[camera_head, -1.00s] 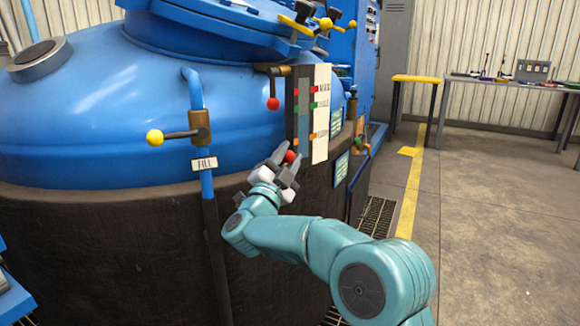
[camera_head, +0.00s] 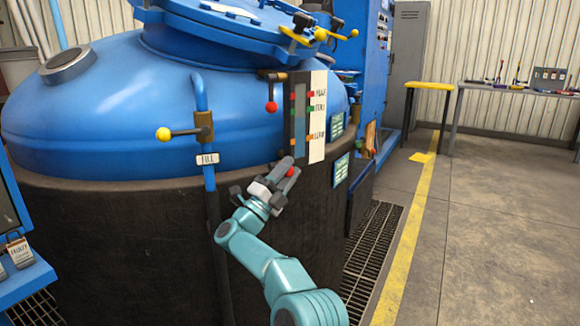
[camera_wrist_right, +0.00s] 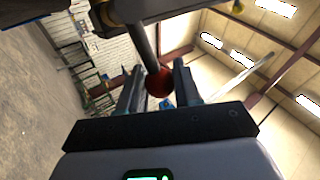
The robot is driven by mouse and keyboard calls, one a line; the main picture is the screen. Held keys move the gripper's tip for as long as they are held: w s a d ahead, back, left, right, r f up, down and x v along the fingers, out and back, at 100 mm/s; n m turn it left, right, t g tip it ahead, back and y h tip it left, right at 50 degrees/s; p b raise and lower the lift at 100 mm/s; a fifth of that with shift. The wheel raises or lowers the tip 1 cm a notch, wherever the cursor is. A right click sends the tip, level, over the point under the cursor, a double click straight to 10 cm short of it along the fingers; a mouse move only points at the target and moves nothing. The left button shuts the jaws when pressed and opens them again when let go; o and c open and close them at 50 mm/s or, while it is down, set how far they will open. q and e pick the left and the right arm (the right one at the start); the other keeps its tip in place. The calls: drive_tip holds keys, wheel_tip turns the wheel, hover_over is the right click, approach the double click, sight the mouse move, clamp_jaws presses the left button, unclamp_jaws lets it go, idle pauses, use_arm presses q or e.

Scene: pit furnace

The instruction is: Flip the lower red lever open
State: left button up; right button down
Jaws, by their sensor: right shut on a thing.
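The lower red lever shows as a red ball knob (camera_head: 292,171) below the gauge panel on the blue furnace vessel. My right gripper (camera_head: 287,178) is shut on it, its fingers on either side of the knob. In the wrist view the red knob (camera_wrist_right: 159,82) sits between the fingertips at the end of a dark rod that comes from above. The lever's pivot is not clear in the head view. An upper red lever knob (camera_head: 271,107) hangs below a brass fitting beside the panel. My left gripper is not in view.
The gauge panel (camera_head: 317,120) stands just above my right gripper. A yellow-knobbed lever (camera_head: 164,134) is on the blue fill pipe to the left. A floor grating (camera_head: 370,255) lies right of the vessel. A workbench (camera_head: 520,88) stands far right, with open floor before it.

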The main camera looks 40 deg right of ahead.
drive_tip(key=shift+f+m+g+p, duration=0.25)
drive_tip(key=shift+m+g+p, duration=0.75)
drive_tip(key=shift+m, duration=0.5)
drive_tip(key=shift+f+m+g, duration=0.15)
drive_tip(key=shift+m+g, duration=0.15)
drive_tip(key=shift+m, duration=0.1)
drive_tip(key=shift+f, duration=0.15)
drive_tip(key=c, duration=1.1)
unclamp_jaws()
